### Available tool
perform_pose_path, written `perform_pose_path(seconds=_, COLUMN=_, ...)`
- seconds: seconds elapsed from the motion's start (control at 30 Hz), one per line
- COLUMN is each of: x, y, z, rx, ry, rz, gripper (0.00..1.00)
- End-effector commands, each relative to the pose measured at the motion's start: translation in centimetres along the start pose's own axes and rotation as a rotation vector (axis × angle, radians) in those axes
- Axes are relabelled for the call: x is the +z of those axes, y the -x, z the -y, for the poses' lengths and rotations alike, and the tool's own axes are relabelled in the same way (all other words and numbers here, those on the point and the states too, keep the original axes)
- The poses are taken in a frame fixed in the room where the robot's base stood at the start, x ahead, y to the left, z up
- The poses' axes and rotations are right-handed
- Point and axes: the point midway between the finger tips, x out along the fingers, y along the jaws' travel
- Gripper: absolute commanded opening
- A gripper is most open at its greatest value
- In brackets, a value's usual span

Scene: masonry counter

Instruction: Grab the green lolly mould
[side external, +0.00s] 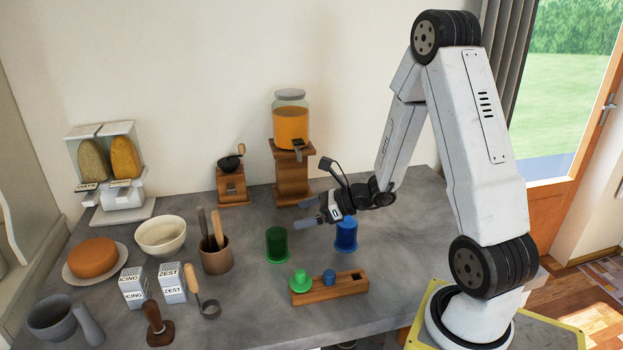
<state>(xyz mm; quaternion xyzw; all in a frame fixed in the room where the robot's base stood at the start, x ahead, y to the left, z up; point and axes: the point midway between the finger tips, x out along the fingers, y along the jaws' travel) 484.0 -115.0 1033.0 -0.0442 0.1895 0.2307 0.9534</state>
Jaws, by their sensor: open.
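The green lolly mould (277,245), a dark green see-through cylinder, stands upright on the counter in the side external view. My gripper (308,214) is open and empty, above and to the right of it, with its fingers pointing left. A blue cylinder (347,236) of similar shape stands to the right, below my gripper in the picture and partly covered by it. A wooden block (322,293) in front holds a light green flanged piece (299,281) and a small blue piece (329,277); an empty square hole shows at its right end.
Behind stand a juice dispenser (291,125) on a wooden stand (291,178) and a wooden grinder (232,187). To the left are a utensil pot (215,257), a bowl (161,236), patterned boxes (173,283) and a cake (93,257). The counter (410,220) is clear at the right.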

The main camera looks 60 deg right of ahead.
Motion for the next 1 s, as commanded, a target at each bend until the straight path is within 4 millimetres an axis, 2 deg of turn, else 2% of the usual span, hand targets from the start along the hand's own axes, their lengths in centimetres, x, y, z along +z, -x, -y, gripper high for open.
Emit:
perform_pose_path(seconds=0.1, x=-1.9, y=-0.8, z=0.0, rx=0.002, ry=-0.003, rz=-0.002, gripper=1.00)
perform_pose_path(seconds=0.3, x=-3.3, y=-1.4, z=0.0, rx=0.001, ry=0.002, rz=-0.001, gripper=1.00)
perform_pose_path(seconds=0.57, x=-3.4, y=-1.7, z=-0.1, rx=0.002, ry=0.005, rz=-0.001, gripper=1.00)
perform_pose_path(seconds=0.83, x=-3.4, y=-3.6, z=-0.1, rx=0.003, ry=0.005, rz=-0.001, gripper=1.00)
perform_pose_path(seconds=1.0, x=-3.4, y=-4.1, z=-0.1, rx=0.003, ry=0.004, rz=-0.001, gripper=1.00)
